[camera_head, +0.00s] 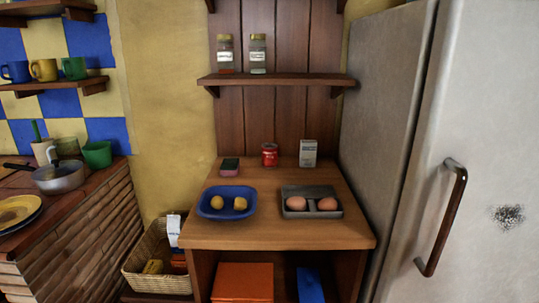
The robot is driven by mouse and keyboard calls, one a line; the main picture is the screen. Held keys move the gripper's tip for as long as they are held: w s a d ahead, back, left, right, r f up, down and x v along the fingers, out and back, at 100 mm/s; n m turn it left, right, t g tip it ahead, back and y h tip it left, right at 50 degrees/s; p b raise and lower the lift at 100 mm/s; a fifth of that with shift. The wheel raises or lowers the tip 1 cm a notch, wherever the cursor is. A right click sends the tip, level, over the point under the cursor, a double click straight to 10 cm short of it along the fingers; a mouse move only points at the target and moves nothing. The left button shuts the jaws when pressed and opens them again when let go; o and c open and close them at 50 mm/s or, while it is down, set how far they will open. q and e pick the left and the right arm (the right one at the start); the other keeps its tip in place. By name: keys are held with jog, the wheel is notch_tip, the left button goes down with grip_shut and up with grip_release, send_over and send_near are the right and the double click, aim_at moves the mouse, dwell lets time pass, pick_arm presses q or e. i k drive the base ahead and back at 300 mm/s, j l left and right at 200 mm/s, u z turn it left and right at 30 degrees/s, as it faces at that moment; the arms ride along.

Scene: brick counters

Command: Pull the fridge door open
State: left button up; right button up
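The fridge (386,110) stands at the right, its grey side facing the wooden cabinet. Its pale door (477,110) takes up the right edge of the view and appears shut, with a dark seam along its left edge. A long brown handle (449,222) with metal ends is fixed upright on the door, tilted in the picture. A dark speckled patch (508,217) marks the door right of the handle. The bottom and right side of the door are cut off. Neither of my grippers is in view, and nothing touches the handle.
A wooden cabinet (277,234) stands close beside the fridge, holding a blue tray (227,216) and a grey egg tray (312,213). A wicker basket (159,282) sits left of it. A brick counter (92,232) with a pot (58,178) is at the far left.

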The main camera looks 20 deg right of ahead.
aim_at(466, 230)
jog(key=z, duration=1.9)
